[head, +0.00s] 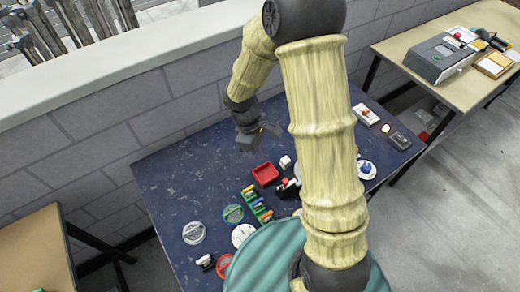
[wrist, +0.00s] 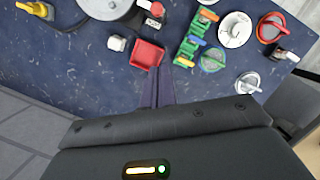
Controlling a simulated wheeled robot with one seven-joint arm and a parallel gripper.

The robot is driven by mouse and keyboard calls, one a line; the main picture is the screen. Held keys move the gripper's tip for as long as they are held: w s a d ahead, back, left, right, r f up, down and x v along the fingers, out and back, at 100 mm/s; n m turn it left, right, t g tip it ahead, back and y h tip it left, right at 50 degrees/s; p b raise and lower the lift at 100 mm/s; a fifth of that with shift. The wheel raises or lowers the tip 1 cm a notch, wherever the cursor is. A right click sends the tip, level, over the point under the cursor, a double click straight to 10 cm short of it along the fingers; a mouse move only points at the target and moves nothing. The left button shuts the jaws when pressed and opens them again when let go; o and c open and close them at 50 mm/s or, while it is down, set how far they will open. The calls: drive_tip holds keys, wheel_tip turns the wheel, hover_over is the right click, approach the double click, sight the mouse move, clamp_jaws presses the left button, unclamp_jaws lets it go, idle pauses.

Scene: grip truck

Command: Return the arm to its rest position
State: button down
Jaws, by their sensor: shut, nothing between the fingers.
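My gripper (head: 262,138) hangs from my arm over the far part of the dark blue table (head: 165,187), near the grey block wall. In the wrist view my gripper (wrist: 158,78) has its fingers together, with nothing between them. The fingers point toward a small red tray (wrist: 146,54), which also shows in the head view (head: 265,174). My gripper appears to be above the table and apart from the tray. My arm hides part of the table's middle in the head view.
A green rack (head: 257,205), a white cube (head: 285,162) and several round dials stand on the table. A white switch box (head: 366,114) and a grey one (head: 397,140) lie at the right. The block wall (head: 120,120) runs close behind. The table's left part is clear.

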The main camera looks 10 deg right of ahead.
idle(0.3)
drive_tip(key=s+d+r+m+t+y, duration=0.1)
drive_tip(key=s+d+r+m+t, duration=0.1)
drive_tip(key=s+d+r+m, duration=0.1)
drive_tip(key=s+d+r+m+t+y, duration=0.1)
drive_tip(key=s+d+r+m+t, duration=0.1)
drive_tip(key=r+m, duration=0.5)
drive_tip(key=s+d+m, duration=0.1)
drive_tip(key=s, duration=0.1)
drive_tip(key=shift+s+r+m, duration=0.25)
drive_tip(key=shift+s+m, duration=0.05)
drive_tip(key=shift+s, duration=0.05)
drive_tip(key=shift+d, duration=0.1)
